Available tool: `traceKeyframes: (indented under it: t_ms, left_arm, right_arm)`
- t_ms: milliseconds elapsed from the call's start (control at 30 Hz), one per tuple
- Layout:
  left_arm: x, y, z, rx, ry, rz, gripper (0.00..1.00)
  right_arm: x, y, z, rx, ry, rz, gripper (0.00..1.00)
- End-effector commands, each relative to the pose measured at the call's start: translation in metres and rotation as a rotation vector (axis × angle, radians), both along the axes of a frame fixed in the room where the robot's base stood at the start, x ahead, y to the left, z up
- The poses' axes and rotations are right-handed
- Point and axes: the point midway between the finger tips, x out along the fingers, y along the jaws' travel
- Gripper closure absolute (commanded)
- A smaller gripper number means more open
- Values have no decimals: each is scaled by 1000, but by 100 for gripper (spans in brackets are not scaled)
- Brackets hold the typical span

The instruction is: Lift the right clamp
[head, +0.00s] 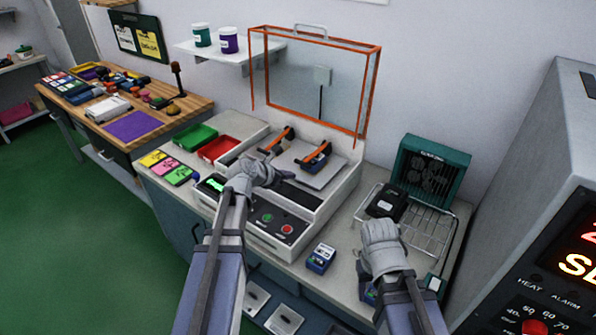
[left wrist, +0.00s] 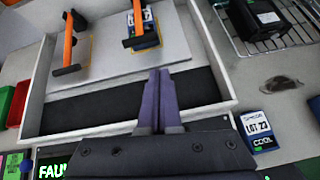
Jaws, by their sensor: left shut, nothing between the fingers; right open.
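The right clamp (head: 313,154), orange with a black end, lies over a blue-labelled module (head: 322,166) on the fixture's light plate. In the left wrist view the right clamp (left wrist: 138,22) crosses the module, its black bar toward me. The left clamp (head: 277,140) is to its left; it also shows in the left wrist view (left wrist: 68,42). My left gripper (head: 286,179) is shut and empty, in front of the plate and apart from the clamps; its fingers (left wrist: 159,98) point toward the plate. My right gripper (head: 378,236) is open over the right counter; its fingertips are hard to make out.
An orange-framed clear lid (head: 315,80) stands open behind the clamps. A blue-labelled module (head: 320,258) sits on the counter. A black module (head: 386,201) rests on a wire rack (head: 433,232) before a teal fan unit (head: 430,168). Green (head: 195,137) and red (head: 217,148) bins stand left.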

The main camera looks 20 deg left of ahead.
Motion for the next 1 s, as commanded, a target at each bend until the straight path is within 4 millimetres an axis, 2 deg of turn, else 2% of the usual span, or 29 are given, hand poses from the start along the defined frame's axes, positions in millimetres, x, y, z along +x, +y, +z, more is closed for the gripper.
traceKeyframes:
  t_ms: [100, 233, 667, 867, 1000]
  left_arm:
    - [6, 15, 3, -74, -4, 77, 100]
    - [8, 20, 5, -105, -6, 108, 100]
    - [11, 19, 2, -106, -5, 107, 100]
    - [25, 14, -9, -105, -4, 106, 100]
    - [42, 8, -22, -104, -5, 105, 100]
  right_arm:
    - [0, 0, -3, 0, 0, 0, 50]
    - [0, 0, -3, 0, 0, 0, 50]
    - [0, 0, -5, 0, 0, 0, 50]
    - [0, 0, -17, 0, 0, 0, 50]
    - [0, 0, -30, 0, 0, 0, 50]
